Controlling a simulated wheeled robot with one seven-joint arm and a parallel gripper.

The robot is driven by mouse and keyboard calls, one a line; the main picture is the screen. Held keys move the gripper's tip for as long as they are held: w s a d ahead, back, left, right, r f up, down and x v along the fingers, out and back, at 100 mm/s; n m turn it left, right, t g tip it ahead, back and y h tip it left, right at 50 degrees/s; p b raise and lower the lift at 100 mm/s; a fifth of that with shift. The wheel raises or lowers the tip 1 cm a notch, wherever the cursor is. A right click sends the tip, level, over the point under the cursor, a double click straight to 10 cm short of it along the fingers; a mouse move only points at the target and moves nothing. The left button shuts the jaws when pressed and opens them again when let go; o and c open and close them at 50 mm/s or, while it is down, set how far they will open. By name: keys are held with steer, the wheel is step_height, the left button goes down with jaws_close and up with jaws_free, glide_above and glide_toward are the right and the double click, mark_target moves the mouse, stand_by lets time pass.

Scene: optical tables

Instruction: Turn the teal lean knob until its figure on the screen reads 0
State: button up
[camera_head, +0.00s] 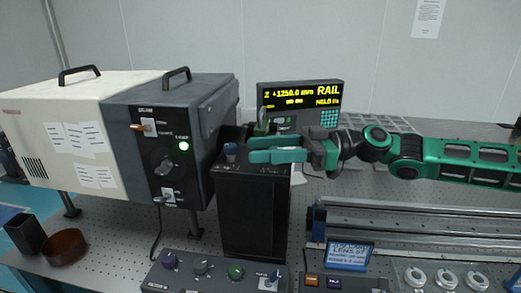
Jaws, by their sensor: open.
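My gripper (251,150) has teal fingers and reaches in from the right, above the top of a tall black box (252,205). Its jaws are apart, and I see nothing between them. A green knob (235,271) sits on the grey control panel at the front; I cannot tell for sure that it is the teal lean knob. Another green part (262,127) shows just behind the fingers, partly hidden by them. The black screen (300,97) behind reads "Z +1250.0 mm" and "RAIL" in yellow; its smaller line is unreadable. I cannot make out a lean figure.
A large cream and grey housing (118,130) stands at left. The front panel (205,284) also has purple and grey knobs. A small blue display (348,255) and rails (415,225) lie right.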

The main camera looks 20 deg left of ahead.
steer(key=shift+s+a, duration=0.25)
steer(key=shift+a, duration=0.3)
steer(key=c, duration=1.1)
steer(key=shift+o, duration=0.2)
steer(key=shift+w+m+t+y, duration=0.25)
steer(key=shift+m+t+y, duration=0.15)
steer(key=shift+m+t, duration=0.3)
steer(key=o, duration=1.1)
steer(key=shift+c, duration=0.2)
steer(key=v, duration=1)
steer(key=shift+d, duration=0.35)
